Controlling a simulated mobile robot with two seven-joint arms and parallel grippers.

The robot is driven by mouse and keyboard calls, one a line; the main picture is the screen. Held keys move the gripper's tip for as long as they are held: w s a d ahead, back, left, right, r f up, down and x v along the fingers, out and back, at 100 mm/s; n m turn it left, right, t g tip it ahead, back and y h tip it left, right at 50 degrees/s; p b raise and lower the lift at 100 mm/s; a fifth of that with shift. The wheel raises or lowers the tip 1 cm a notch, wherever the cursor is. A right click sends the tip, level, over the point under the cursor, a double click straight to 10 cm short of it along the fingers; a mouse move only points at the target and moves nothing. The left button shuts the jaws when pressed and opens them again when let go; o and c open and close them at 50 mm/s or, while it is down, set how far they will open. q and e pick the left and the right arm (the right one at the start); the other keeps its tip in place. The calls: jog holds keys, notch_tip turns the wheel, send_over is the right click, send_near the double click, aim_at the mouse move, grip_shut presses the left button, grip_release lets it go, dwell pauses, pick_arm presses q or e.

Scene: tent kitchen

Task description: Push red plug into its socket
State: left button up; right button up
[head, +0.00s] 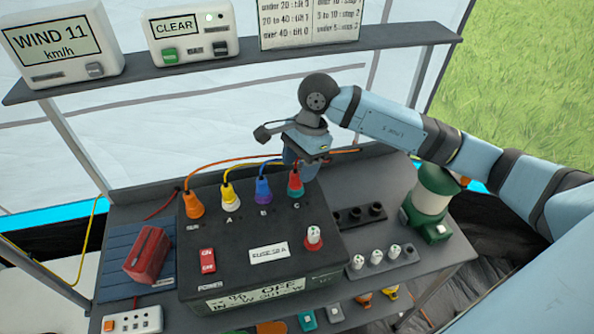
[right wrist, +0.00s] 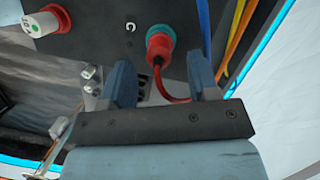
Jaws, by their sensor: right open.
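The red plug (head: 296,186) stands at the socket marked C, rightmost in the row on the dark power box (head: 262,215). In the right wrist view, the red plug (right wrist: 159,46) has a teal ring, and a red cable curves away from it. How deep it sits cannot be told. My right gripper (head: 302,160) is above and behind the plug in the head view. In the right wrist view, the open right gripper (right wrist: 160,72) has its fingers apart, with the plug beyond the gap between their tips, not gripped. My left gripper is not in view.
Orange (head: 194,204), yellow (head: 230,199) and blue (head: 263,191) plugs stand left of the red one, with cables behind. A red-based fuse (head: 313,240) stands in front. A green lantern (head: 428,205) is at right. A shelf (head: 240,62) with meters runs above.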

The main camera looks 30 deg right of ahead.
jog(key=v, duration=1.1)
jog(key=shift+r, duration=0.4)
